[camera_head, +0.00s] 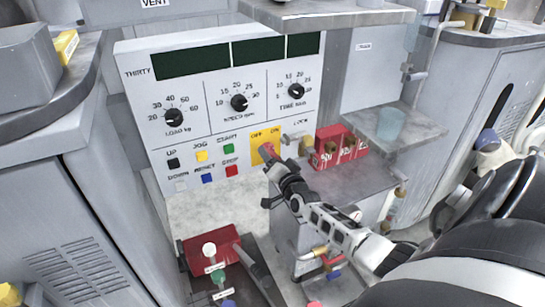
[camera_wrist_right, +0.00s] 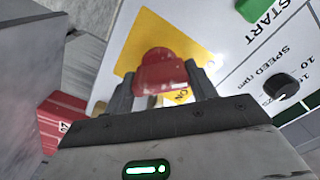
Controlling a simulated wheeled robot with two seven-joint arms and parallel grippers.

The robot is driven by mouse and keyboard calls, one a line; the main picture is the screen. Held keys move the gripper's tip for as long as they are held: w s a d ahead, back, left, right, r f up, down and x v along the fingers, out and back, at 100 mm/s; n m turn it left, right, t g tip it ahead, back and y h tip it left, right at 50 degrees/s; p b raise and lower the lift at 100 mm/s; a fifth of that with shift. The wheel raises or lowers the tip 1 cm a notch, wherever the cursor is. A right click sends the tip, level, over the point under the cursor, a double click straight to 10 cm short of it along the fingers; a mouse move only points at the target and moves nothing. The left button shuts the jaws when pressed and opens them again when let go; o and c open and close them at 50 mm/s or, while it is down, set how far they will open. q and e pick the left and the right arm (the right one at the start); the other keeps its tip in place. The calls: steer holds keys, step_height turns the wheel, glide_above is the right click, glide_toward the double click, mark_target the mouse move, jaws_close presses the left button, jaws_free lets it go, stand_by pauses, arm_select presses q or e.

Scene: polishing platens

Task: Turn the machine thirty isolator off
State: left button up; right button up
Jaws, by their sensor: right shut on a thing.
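The machine thirty panel (camera_head: 215,110) stands upright at the back, with THIRTY printed at its upper left. Its isolator is a red rotary handle (camera_head: 266,150) on a yellow plate (camera_head: 257,136) marked OFF and ON, at the panel's lower right. My right gripper (camera_head: 270,158) reaches it from the lower right. In the right wrist view the two fingers of my right gripper (camera_wrist_right: 161,90) are shut on the red handle (camera_wrist_right: 160,70), one on each side. The yellow plate (camera_wrist_right: 190,36) shows behind it, with ON readable below. The OFF mark is hidden there. My left gripper is not in view.
Red lockout boxes (camera_head: 335,147) stand on a grey cabinet top just right of the isolator. A red box with coloured knobs (camera_head: 207,250) sits low in front. A grey shelf (camera_head: 385,128) bears a clear cup. Push buttons (camera_head: 202,157) lie left of the handle.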

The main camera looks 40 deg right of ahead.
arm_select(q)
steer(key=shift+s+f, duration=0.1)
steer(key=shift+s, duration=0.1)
arm_select(e)
steer(key=shift+f, duration=0.1)
steer(key=o, duration=0.7)
arm_select(q)
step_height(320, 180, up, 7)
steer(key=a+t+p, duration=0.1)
steer(key=p, duration=0.3)
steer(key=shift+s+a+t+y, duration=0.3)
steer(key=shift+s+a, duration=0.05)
arm_select(e)
steer(key=v, duration=1.6)
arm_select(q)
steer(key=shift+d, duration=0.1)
